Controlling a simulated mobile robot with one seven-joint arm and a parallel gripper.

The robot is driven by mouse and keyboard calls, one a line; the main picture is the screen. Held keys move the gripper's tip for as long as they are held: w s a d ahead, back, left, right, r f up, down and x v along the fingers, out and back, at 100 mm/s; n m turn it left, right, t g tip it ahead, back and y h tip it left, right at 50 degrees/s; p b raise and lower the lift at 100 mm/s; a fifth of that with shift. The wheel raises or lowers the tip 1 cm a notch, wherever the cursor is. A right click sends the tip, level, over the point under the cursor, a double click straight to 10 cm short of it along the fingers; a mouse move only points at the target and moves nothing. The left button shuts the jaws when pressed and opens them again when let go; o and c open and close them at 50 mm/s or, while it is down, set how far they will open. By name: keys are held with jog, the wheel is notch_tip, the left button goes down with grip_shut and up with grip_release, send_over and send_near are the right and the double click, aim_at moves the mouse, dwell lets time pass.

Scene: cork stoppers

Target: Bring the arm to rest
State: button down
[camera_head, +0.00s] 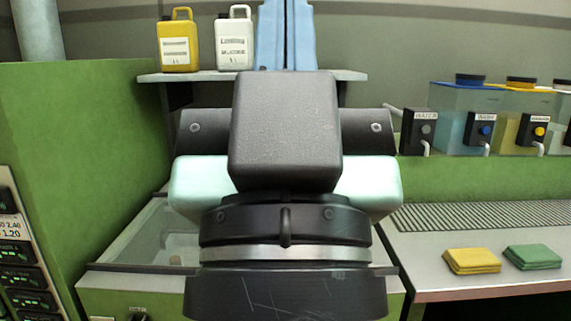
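My arm fills the middle of the view, with a black block, pale mint housings and a dark round joint with a silver ring. It stands upright close to the camera and hides much of what lies behind it. No gripper fingers show, so I cannot see my gripper or whether it holds anything. No cork stopper can be made out for certain.
A shelf (205,76) behind holds a yellow jug (178,42) and a white jug (235,40). At right, several tap tanks (465,108) stand on a green ledge. Below, a yellow cloth (472,261) and a green cloth (532,257) lie on the counter (430,275). A green panel stands left.

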notch_tip(320, 180, up, 22)
jog(key=p, duration=1.9)
jog(key=shift+f, duration=0.15)
